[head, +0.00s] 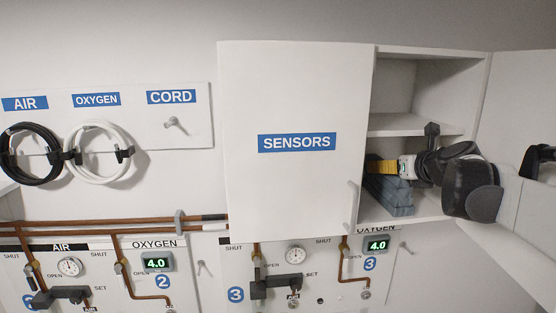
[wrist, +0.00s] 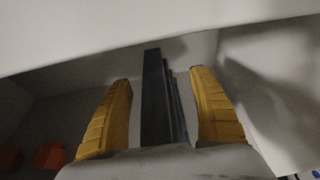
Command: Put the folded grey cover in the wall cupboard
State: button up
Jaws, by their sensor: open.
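The folded grey cover (head: 391,195) lies on the bottom of the open right half of the wall cupboard (head: 482,95). My gripper (head: 376,166) reaches into this lower compartment, and its yellow fingers are just above the cover in the head view. In the wrist view the cover (wrist: 154,100) shows as dark layered folds between the two spread fingers of my gripper (wrist: 160,75). Gaps show between each finger and the cover. The cover's far left part is hidden behind the closed SENSORS door (head: 296,110).
A shelf (head: 410,125) lies above my gripper; the compartment over it looks empty. The open right door (head: 520,110) stands beside my arm. Orange objects (wrist: 48,156) show at the wrist view's lower left. Gas panels and pipes run below the cupboard.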

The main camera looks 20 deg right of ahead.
jog(key=v, duration=1.2)
jog(key=shift+b, duration=0.45)
jog(key=shift+r, duration=0.1)
